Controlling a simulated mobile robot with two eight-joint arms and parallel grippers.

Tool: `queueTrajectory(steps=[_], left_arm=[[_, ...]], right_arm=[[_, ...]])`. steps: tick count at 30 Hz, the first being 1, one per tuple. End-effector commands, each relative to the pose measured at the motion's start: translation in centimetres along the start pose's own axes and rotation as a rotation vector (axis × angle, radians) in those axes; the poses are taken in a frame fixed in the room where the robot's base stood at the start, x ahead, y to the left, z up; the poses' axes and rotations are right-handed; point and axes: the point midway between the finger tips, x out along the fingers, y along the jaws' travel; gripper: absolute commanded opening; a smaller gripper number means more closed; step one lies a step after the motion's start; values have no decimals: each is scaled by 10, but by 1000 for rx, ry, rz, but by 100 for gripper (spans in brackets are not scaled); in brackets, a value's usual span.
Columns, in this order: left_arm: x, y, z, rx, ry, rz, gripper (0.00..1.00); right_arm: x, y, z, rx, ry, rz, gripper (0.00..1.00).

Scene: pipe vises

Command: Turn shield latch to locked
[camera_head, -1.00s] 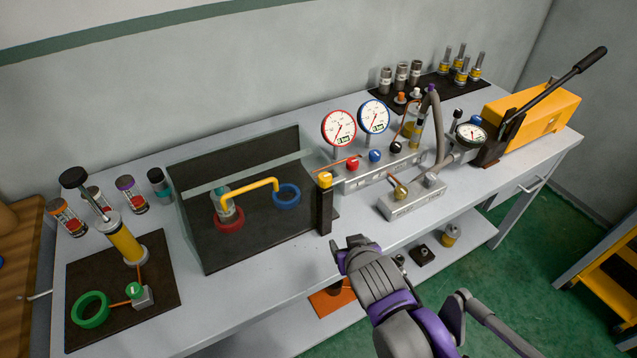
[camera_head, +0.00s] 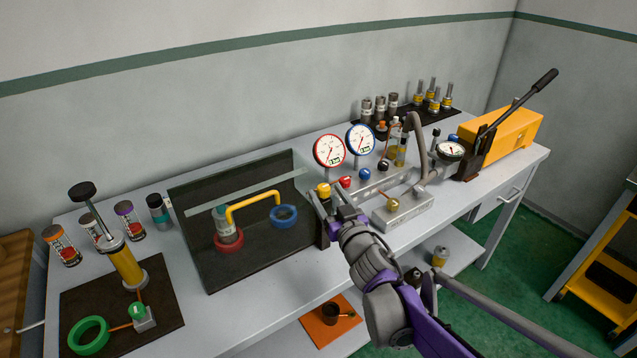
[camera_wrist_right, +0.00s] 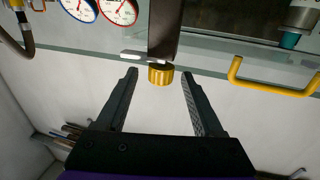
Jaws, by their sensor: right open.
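The shield latch shows as a yellow ribbed knob (camera_head: 323,189) on top of a dark post at the right end of the clear shield (camera_head: 240,185). In the right wrist view the knob (camera_wrist_right: 160,75) sits at the level of my fingertips, between their lines. My right gripper (camera_head: 335,203) is open and empty, with one finger on each side of the knob and gaps on both sides; I cannot tell whether the knob is fully between them. In the head view the gripper partly hides the post. My left gripper is not in view.
Red and blue gauges (camera_head: 329,151) stand to the right, near a valve block (camera_head: 403,209). A hand pump (camera_head: 500,140) stands at the far right.

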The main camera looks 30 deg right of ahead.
Motion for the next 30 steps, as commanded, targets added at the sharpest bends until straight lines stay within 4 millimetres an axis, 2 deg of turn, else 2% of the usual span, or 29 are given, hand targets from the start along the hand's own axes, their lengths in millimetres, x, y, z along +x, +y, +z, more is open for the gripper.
queueTrajectory(steps=[3,9,13,21,23,30], left_arm=[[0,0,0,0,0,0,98],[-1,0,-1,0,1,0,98],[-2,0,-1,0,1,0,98],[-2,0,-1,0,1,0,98],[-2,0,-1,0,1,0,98],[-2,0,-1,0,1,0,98]], right_arm=[[24,0,0,1,0,-1,69],[50,0,0,1,-1,1,69],[58,0,0,0,-1,1,69],[60,0,0,0,-1,1,69],[60,0,0,0,-1,1,62],[60,0,0,0,-1,1,19]])
